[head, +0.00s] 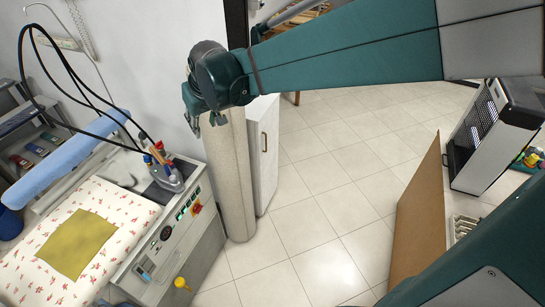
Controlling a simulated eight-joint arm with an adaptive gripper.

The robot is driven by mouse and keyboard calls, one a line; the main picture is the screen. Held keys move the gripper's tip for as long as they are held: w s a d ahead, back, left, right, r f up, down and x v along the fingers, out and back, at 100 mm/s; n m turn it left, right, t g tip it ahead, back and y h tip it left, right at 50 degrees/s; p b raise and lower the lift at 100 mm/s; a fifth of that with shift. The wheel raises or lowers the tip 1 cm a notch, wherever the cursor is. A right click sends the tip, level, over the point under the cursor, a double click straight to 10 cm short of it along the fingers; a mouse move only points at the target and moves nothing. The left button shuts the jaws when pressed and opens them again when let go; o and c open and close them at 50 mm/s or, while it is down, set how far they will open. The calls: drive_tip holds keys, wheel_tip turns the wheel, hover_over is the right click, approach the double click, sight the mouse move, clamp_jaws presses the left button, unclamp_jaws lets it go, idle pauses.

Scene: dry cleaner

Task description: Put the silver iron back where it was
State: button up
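A small silver-grey object with orange, red and blue parts on top, which looks like the silver iron (171,180), sits on a dark pad (155,193) at the back right of the ironing table (145,225). Black cables run up from beside it. My gripper (206,126) is up and to the right of it, in front of the wall and a beige column. Its fingers point down and stand apart, with nothing seen between them. The gripper does not touch the iron in this view.
A mustard cloth (77,243) lies on the flowered table cover. A blue padded sleeve arm (65,160) stands above the table's back. A beige column (231,180) and a white cabinet (263,150) stand right of the table. The tiled floor (325,200) is clear in the middle.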

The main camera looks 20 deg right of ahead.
drive_tip(key=s+d+m, duration=0.1)
drive_tip(key=s+d, duration=0.4)
drive_tip(key=s, duration=0.4)
drive_tip(key=s+d+t, duration=0.1)
drive_tip(key=s+d, duration=0.3)
drive_tip(key=s, duration=0.5)
drive_tip(key=s+d+m+h, duration=0.1)
drive_tip(key=s+d, duration=0.4)
drive_tip(key=s, duration=0.5)
drive_tip(key=shift+d+f+m+t, duration=0.2)
drive_tip(key=shift+d+m+t, duration=0.1)
drive_tip(key=shift+t, duration=0.1)
